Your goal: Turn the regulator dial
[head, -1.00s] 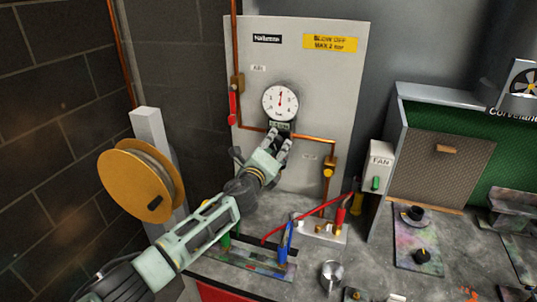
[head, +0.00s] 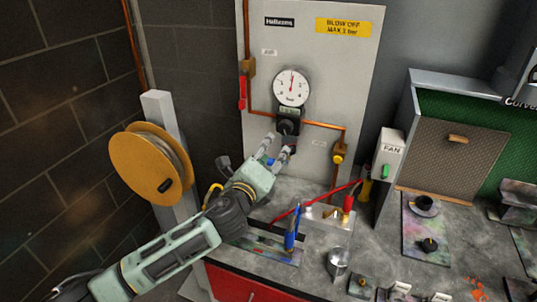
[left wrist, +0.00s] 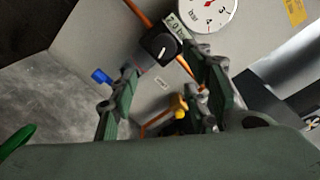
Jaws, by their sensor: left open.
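The regulator dial (head: 287,127) is a black round knob on the grey panel, just under the white pressure gauge (head: 291,88). In the left wrist view the dial (left wrist: 161,46) has a pale pointer mark, and a small label (left wrist: 176,22) beside it reads about 2.0. My left gripper (head: 279,147) is open and empty, just below and in front of the dial. In the left wrist view its fingers (left wrist: 166,64) stand apart, with the dial beyond and between their tips. No contact with the dial shows. My right gripper is not in view.
A copper pipe (head: 318,125) runs beside the dial to a brass fitting (head: 339,158). A red-handled valve (head: 242,92) is on the left. An orange reel (head: 151,163) stands near my left arm. A blue tool (head: 291,232) and red hose (head: 322,201) are on the bench below.

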